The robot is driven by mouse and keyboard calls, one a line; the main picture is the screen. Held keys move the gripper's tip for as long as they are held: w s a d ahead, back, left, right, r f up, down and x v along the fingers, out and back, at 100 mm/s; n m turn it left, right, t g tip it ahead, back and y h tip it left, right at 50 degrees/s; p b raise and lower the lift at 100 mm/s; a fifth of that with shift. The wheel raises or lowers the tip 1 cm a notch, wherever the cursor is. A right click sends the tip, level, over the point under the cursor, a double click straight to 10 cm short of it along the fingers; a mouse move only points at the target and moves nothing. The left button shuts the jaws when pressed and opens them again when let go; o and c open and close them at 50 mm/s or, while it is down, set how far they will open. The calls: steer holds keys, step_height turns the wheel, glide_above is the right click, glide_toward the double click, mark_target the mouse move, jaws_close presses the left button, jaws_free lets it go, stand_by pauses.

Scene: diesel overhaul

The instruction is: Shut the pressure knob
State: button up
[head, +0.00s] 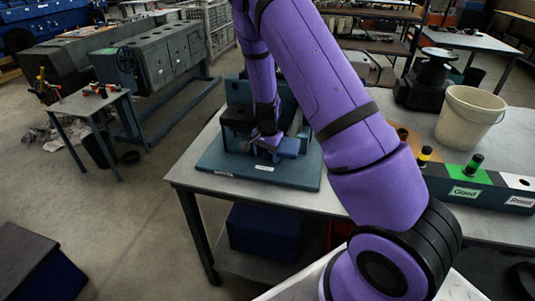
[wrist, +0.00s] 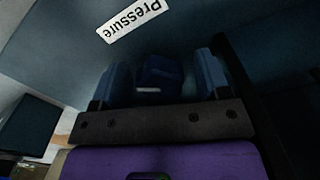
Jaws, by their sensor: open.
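The pressure knob (wrist: 158,74) is a dark blue block in the wrist view, dim against a dark blue-grey panel. A white "Pressure" label (wrist: 134,19) is on the panel near it. My gripper (wrist: 160,66) is open, with one blue finger on each side of the knob. Gaps show between the knob and both fingers; whether any part touches is too dark to tell. In the head view my gripper (head: 272,146) is at the front of a teal test rig (head: 213,165) on the table, and my arm covers much of it. I cannot make out the knob there.
The grey table (head: 188,172) also carries a white bucket (head: 469,117), a dark machine (head: 427,82) and a sorting box (head: 468,190) with a green "Good" section at the right. A small side table (head: 90,103) and grey engine blocks stand at the left. The floor between is open.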

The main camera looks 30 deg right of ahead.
mark_target(267, 151)
step_height(267, 151, up, 11)
steer(key=shift+f, duration=0.15)
stand_by(0.5)
